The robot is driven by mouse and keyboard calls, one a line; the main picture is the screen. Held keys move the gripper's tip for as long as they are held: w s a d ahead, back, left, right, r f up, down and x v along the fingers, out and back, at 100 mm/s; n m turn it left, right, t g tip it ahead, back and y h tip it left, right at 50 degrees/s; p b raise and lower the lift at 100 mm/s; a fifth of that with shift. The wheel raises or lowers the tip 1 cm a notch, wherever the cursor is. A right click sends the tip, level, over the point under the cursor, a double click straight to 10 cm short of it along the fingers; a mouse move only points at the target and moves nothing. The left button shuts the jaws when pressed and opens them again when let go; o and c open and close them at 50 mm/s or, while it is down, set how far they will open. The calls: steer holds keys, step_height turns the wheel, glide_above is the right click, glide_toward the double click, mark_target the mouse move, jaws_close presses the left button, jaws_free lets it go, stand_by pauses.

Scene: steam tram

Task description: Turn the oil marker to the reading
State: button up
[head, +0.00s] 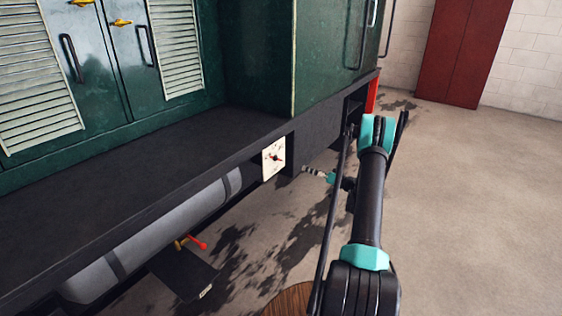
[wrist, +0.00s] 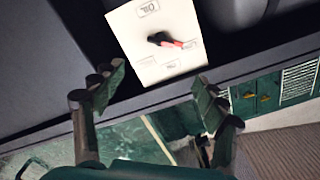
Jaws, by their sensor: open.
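The oil marker (head: 276,157) is a small dark pointer on a white square plate (head: 265,172) fixed to the side of the tram below its dark running board. In the wrist view the plate (wrist: 130,28) carries small printed labels, and the marker (wrist: 168,41) has a black hub and a red end pointing right. One label at the top seems to read "OIL"; the others are too small to read. My gripper (wrist: 152,100) is open and empty, its two fingers apart below the plate in the wrist view. In the head view its end is right of the plate, apart from it.
The dark running board (head: 150,165) runs above a grey cylindrical tank (head: 170,235). A red-and-yellow valve handle (head: 190,243) sticks out below it. A dark step (head: 185,270) and a round wooden top (head: 288,300) are lower. Open floor (head: 470,200) lies to the right.

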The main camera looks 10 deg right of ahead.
mark_target(281, 160)
steer(key=x, duration=1.7)
steer(key=shift+w, duration=0.15)
steer(key=c, duration=1.1)
